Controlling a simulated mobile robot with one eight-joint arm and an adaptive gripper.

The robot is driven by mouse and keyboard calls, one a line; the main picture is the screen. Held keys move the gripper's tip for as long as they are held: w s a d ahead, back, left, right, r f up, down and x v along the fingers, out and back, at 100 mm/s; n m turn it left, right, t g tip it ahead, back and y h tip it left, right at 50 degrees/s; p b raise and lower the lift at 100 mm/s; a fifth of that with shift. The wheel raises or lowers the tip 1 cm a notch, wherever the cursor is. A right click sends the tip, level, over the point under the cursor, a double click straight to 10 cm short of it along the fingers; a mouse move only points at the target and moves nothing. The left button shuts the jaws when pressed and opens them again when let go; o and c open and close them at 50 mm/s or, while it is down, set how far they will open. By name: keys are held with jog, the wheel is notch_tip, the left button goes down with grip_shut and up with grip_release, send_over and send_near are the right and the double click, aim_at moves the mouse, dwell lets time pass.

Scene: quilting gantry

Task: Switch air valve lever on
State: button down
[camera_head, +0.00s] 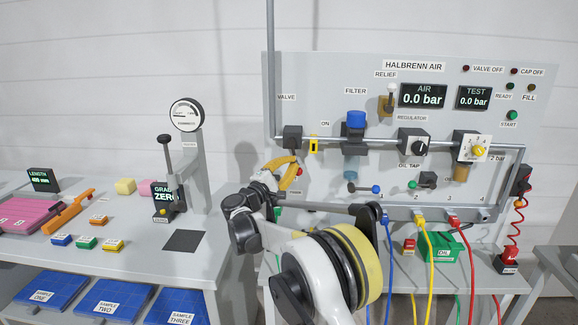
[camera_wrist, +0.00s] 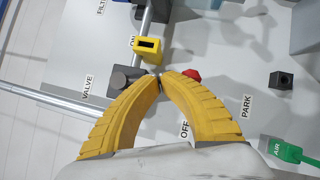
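The air valve is a dark grey block (camera_head: 291,138) on the pipe at the panel's left, under a VALVE label; it also shows in the wrist view (camera_wrist: 122,80). The lever's red knob (camera_wrist: 191,75) lies on the OFF side, just beyond my right finger. It shows partly in the head view (camera_head: 299,171). The lever shaft is mostly hidden behind my fingertips. My gripper (camera_wrist: 160,81) has its yellow fingertips almost together beside the valve block, with nothing clearly held between them. I cannot tell whether they touch the lever. The ON label (camera_head: 325,124) is right of the valve.
A yellow bracket (camera_head: 313,145) sits on the pipe just right of the valve. The blue-topped filter (camera_head: 355,130) stands further right. In the wrist view, a dark PARK socket (camera_wrist: 281,80) and a green AIR plug (camera_wrist: 288,151) are at right. The AIR display (camera_head: 423,95) reads 0.0 bar.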

jog(key=d+n+t, duration=0.1)
jog(key=n, duration=0.1)
jog(key=d+n+t+b, duration=0.1)
jog(key=n, duration=0.1)
jog(key=shift+r+y, duration=0.1)
jog(key=shift+y, duration=0.2)
jog(key=d+r+n+t, duration=0.1)
jog(key=n, duration=0.1)
jog(key=d+r+n+t+y, duration=0.1)
jog(key=d+r+n, duration=0.1)
jog(key=shift+s+d+r+t+y, duration=0.1)
jog(key=shift+t+y, duration=0.2)
jog(key=d+f+v, duration=0.1)
jog(key=d+v, duration=0.1)
jog(key=v, duration=1.1)
jog(key=shift+s+f, duration=0.25)
jog(key=shift+s, duration=0.3)
jog(key=shift+d, duration=0.1)
